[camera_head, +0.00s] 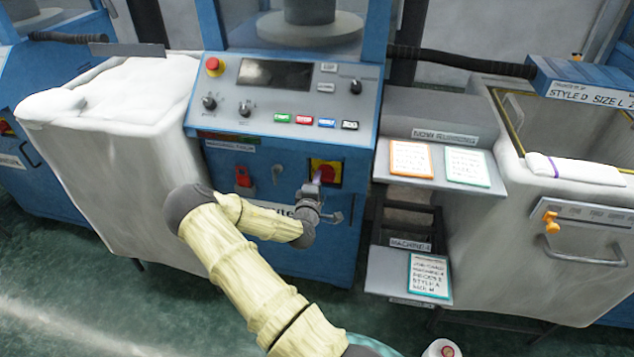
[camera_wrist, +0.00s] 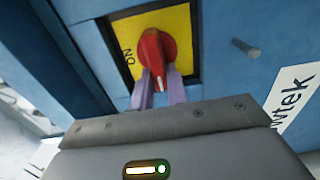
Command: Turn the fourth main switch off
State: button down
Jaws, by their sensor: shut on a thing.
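A red rotary main switch (camera_wrist: 152,52) sits on a yellow plate (camera_wrist: 178,22) in a dark frame on the blue machine front. "ON" is printed on the plate, left of the knob in the wrist view. In the head view the yellow plate (camera_head: 334,168) is on the machine's lower front, partly hidden behind my gripper (camera_head: 316,180). In the wrist view the two purple fingers of my gripper (camera_wrist: 158,90) are shut on the lower part of the red knob. The knob stands nearly upright in that view, leaning slightly.
The blue machine's control panel (camera_head: 285,95) is above, with a red emergency button (camera_head: 213,65). A red padlock-like part (camera_head: 243,177) is to the left. Shelves with cards (camera_head: 410,160) and a white bin (camera_head: 545,240) are right; another white bin (camera_head: 120,150) is left.

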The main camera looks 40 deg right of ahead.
jog(key=c, duration=1.4)
grip_release()
jog(key=v, duration=1.7)
jog(key=shift+s+a, duration=0.15)
jog(key=shift+s, duration=0.05)
jog(key=shift+f, duration=0.1)
